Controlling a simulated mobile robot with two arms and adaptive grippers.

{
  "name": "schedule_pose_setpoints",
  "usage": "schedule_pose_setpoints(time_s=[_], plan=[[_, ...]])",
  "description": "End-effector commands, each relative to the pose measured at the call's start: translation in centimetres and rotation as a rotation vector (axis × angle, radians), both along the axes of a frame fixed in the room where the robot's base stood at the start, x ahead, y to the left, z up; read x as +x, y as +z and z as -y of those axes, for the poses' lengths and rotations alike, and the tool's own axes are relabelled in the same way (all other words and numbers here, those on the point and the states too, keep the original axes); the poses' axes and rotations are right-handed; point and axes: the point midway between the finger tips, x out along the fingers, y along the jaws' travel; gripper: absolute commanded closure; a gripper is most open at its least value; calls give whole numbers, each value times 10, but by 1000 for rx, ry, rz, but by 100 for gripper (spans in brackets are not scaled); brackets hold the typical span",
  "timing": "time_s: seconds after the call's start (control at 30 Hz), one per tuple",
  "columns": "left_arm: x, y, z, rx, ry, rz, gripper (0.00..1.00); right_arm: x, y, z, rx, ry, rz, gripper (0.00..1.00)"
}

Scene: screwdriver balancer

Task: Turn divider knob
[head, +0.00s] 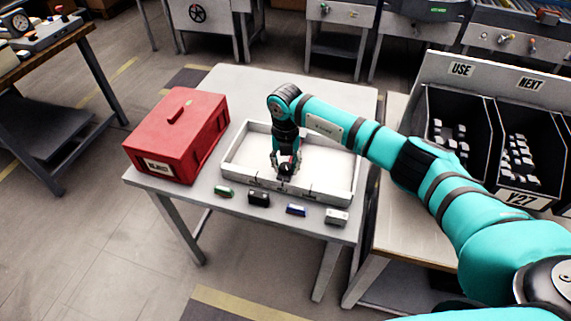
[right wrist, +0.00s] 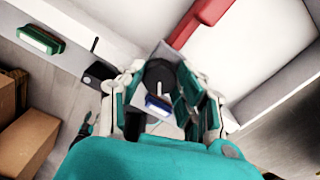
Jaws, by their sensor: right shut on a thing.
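My right gripper (head: 286,170) reaches down into the white tray (head: 233,156) on the table, near its front wall. In the right wrist view my right gripper (right wrist: 163,92) is shut on a dark round knob (right wrist: 159,74), which has a light line on its top. A red bar (right wrist: 201,20) runs from beside the knob across the white tray floor. In the head view the gripper mostly hides the knob. My left gripper is in neither view.
A red box (head: 178,135) stands left of the tray. Along the table's front edge lie a green block (head: 223,191), a black block (head: 258,198), a blue block (head: 296,209) and a grey block (head: 336,217). Black bins (head: 458,130) stand at the right.

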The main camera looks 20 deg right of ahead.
Motion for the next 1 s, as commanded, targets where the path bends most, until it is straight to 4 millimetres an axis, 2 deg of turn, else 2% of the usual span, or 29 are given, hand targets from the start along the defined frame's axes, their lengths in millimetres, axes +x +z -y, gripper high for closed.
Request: schedule_pose_setpoints(time_s=[0.5, 1.0], plan=[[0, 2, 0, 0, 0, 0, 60, 1, 1, 1, 0, -405, 3, 99], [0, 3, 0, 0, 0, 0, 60, 1, 1, 1, 1, -528, 3, 99]])
